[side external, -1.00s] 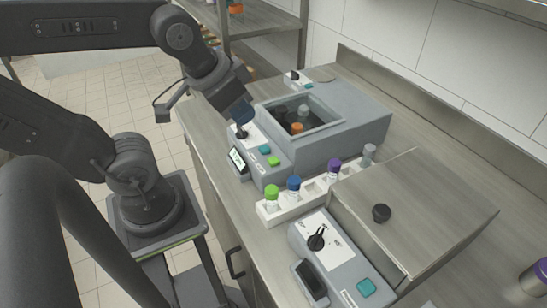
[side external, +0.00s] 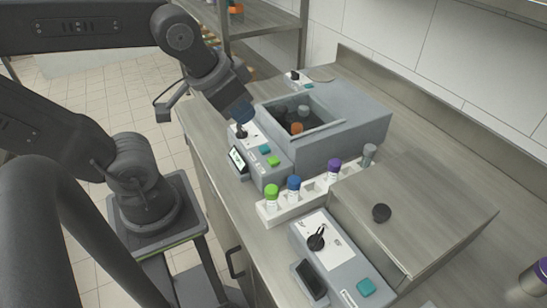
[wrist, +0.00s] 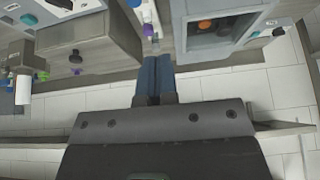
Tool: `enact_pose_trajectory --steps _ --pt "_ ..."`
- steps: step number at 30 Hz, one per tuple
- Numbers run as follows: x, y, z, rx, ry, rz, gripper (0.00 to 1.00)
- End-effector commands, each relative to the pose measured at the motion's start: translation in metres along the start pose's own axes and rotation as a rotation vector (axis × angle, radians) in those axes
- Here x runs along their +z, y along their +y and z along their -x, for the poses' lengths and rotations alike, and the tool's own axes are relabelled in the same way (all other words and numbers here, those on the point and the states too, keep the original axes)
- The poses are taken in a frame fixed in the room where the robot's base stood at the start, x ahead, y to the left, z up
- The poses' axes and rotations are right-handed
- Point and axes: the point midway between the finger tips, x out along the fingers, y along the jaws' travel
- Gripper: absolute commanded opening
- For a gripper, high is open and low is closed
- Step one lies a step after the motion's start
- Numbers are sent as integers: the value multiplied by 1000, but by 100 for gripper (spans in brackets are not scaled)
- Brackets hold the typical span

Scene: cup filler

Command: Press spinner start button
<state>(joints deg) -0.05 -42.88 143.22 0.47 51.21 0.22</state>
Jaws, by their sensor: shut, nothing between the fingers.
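The spinner (side external: 345,112) is a grey box with an open top well, where several tubes sit, one with an orange cap. Its front panel carries a black knob (side external: 241,133), a lit display (side external: 237,160), a teal button (side external: 265,149) and a green button (side external: 273,160). I cannot read which one is the start button. My gripper (side external: 242,118) is shut and empty, with blue fingertips just above the knob end of the panel, behind the two buttons. In the wrist view the shut fingers (wrist: 155,62) point toward the counter, and the spinner (wrist: 225,42) shows to their right.
A white rack (side external: 309,197) with capped tubes stands beside the spinner. A second grey device (side external: 420,220) with a wooden-looking lid, a knob and a teal button is in front. A purple-capped bottle (side external: 538,275) is at the right edge. Bare counter (side external: 205,135) lies left of the spinner.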

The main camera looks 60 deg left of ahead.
Motion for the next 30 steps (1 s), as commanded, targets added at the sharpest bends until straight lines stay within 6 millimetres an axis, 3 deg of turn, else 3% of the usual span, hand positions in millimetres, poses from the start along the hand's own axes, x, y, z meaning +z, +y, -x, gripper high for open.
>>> enact_pose_trajectory --steps 5,8,15,23,30 --pt "-18 -20 -9 -106 74 -126 0" --pt "-38 -41 -16 -220 151 -291 0" --pt "-93 -77 -28 -488 321 -850 0" --pt "-129 -75 -45 -625 452 -1540 0" --pt "-120 -57 -72 -552 583 -2197 0"
